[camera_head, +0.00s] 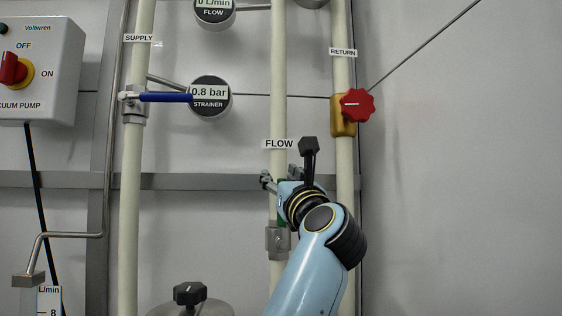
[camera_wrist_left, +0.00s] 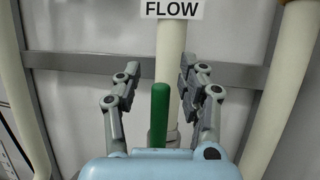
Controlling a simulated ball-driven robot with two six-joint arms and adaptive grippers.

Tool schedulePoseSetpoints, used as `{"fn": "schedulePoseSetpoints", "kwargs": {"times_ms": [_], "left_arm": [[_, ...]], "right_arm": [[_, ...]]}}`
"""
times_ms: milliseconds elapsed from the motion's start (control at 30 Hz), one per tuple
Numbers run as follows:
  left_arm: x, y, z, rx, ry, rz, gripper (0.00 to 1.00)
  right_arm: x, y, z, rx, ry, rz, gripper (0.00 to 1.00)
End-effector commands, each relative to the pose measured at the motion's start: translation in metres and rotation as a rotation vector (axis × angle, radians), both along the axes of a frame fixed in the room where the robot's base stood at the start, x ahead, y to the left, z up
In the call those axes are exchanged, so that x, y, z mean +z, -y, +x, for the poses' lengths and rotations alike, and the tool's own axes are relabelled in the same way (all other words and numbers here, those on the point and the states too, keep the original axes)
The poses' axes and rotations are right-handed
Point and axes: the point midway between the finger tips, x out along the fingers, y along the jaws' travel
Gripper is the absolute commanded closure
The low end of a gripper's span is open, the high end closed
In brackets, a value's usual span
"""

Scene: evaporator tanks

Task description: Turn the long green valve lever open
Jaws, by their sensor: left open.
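The long green valve lever (camera_wrist_left: 160,108) stands upright between the fingers of my left gripper (camera_wrist_left: 158,80) in the left wrist view, with gaps on both sides. The left gripper is open. The grey valve body (camera_head: 278,241) sits on the pipe just below. My right gripper is not in view.
The cream FLOW pipe (camera_head: 279,90) runs between the SUPPLY pipe with a blue lever (camera_head: 165,97) and the RETURN pipe with a red knob (camera_head: 356,105). A grey rail (camera_head: 205,181) crosses behind. A black-knobbed tank top (camera_head: 190,294) is at the bottom.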

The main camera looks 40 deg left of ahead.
Motion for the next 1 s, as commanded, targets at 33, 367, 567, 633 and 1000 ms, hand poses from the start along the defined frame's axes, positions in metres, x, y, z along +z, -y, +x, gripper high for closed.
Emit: {"fn": "schedulePoseSetpoints", "kwargs": {"times_ms": [33, 367, 567, 633, 1000], "left_arm": [[0.013, 0.0, -0.001, -0.001, 0.008, -0.001, 0.59], [0.059, 0.0, 0.0, 0.001, 0.001, -0.002, 0.59], [0.062, 0.0, 0.0, 0.0, -0.001, 0.0, 0.59], [0.062, 0.0, 0.0, 0.0, -0.001, 0.0, 0.59], [0.062, 0.001, -0.001, 0.001, -0.004, 0.009, 0.59]], "right_arm": [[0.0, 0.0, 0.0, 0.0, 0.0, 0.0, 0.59], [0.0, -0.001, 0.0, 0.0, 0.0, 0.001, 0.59], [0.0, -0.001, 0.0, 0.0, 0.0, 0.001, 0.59], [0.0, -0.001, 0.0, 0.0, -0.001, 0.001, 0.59], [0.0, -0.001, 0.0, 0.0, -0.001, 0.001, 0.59]]}}
